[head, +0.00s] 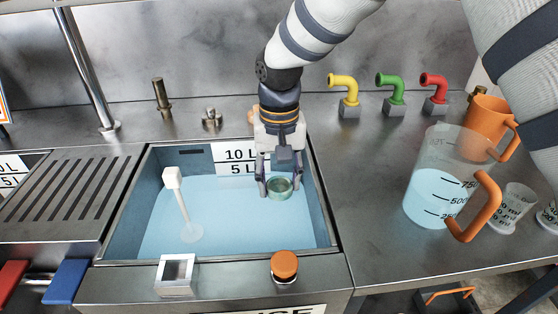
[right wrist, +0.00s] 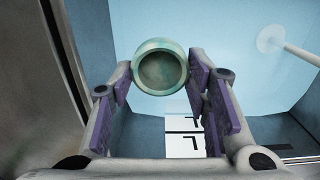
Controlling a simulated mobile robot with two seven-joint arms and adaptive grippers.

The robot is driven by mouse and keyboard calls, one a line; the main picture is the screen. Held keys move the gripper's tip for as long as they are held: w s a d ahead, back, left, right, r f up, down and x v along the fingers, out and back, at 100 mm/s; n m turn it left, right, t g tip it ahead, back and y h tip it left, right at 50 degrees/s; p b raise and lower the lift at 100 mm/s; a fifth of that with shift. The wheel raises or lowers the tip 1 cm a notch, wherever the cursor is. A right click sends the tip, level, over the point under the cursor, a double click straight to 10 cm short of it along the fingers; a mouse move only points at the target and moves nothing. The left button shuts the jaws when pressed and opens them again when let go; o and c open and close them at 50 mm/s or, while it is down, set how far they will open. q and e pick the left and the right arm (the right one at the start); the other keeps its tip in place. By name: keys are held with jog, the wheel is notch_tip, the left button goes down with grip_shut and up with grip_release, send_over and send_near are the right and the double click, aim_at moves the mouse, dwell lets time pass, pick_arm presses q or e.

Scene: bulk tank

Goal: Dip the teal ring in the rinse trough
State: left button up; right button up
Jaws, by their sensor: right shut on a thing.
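The teal ring (head: 279,187) is between the fingers of my right gripper (head: 279,183), over the right half of the rinse trough (head: 330,225). In the right wrist view the ring (right wrist: 161,67) sits between the fingertips of the right gripper (right wrist: 163,75), which is shut on it. The trough holds pale blue liquid (head: 235,228). I cannot tell whether the ring touches the liquid. A label reading 10 L and 5 L is on the trough's back wall, partly behind my gripper. My left gripper is not in view.
A white rod with a disc foot (head: 181,199) stands in the trough's left part. An orange knob (head: 284,264) is on the front rim. A measuring jug (head: 437,185), an orange mug (head: 487,122) and coloured pipes (head: 390,84) stand right of the trough. A slotted drainboard (head: 60,198) lies left.

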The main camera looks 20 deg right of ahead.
aim_at(279, 183)
notch_tip(279, 183, down, 10)
jog(key=b, duration=0.2)
jog(key=shift+b, duration=0.3)
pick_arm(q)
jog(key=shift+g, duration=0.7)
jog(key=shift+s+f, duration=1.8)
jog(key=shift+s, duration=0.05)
pick_arm(e)
jog(key=shift+f, duration=1.15)
notch_tip(279, 183, up, 11)
jog(key=p, duration=0.2)
jog(key=shift+w+f+p, duration=0.1)
jog(key=shift+f+p, duration=0.1)
jog(key=shift+p, duration=0.2)
notch_tip(279, 183, up, 7)
jog(key=shift+r, duration=0.55)
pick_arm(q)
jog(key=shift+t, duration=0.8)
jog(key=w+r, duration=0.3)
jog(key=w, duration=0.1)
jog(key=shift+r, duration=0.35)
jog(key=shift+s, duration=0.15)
pick_arm(e)
jog(key=shift+f, duration=0.1)
